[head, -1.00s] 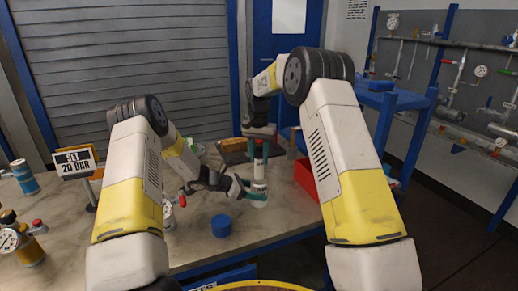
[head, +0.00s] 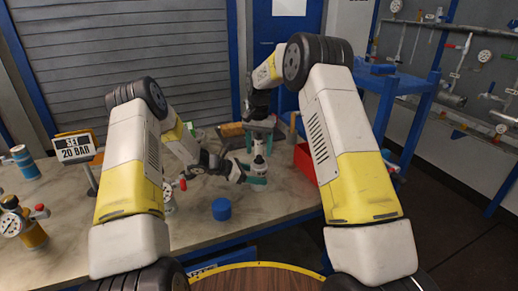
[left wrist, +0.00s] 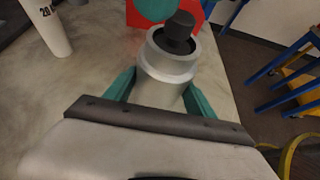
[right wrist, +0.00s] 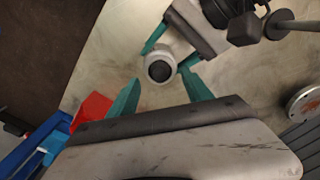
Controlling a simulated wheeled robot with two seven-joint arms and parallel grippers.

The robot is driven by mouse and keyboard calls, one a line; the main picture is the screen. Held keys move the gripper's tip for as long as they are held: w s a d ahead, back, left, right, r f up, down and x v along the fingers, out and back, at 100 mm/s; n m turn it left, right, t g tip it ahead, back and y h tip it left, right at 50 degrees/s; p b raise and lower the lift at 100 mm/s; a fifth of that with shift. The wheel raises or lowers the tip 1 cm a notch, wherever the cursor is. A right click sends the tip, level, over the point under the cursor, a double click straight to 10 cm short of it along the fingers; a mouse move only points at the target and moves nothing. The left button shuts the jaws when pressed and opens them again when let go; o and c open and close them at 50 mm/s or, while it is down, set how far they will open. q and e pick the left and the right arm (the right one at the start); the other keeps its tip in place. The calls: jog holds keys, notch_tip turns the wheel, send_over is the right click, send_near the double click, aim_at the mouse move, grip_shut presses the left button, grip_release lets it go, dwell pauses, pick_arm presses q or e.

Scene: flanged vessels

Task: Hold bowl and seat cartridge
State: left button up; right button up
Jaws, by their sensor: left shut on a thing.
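The bowl, a pale flanged cylinder (left wrist: 165,72), stands upright on the table. My left gripper (head: 254,172) is shut around its side; both teal fingers flank it in the left wrist view. A dark grey round piece, apparently the cartridge (left wrist: 180,30), stands up from the bowl's open mouth. From above it shows as a dark disc (right wrist: 159,70) inside a pale ring. My right gripper (head: 261,143) is over the bowl, pointing down. Its fingers are spread wide, with nothing between them in the right wrist view. How deep the cartridge sits cannot be told.
A blue cap (head: 221,209) lies on the table in front of the bowl. A red bin (head: 305,163) stands to the right. A "SET 20 BAR" sign (head: 75,149) and gauge fittings (head: 22,222) are at the left.

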dwell(0.8)
pick_arm(q)
jog(key=o, duration=1.3)
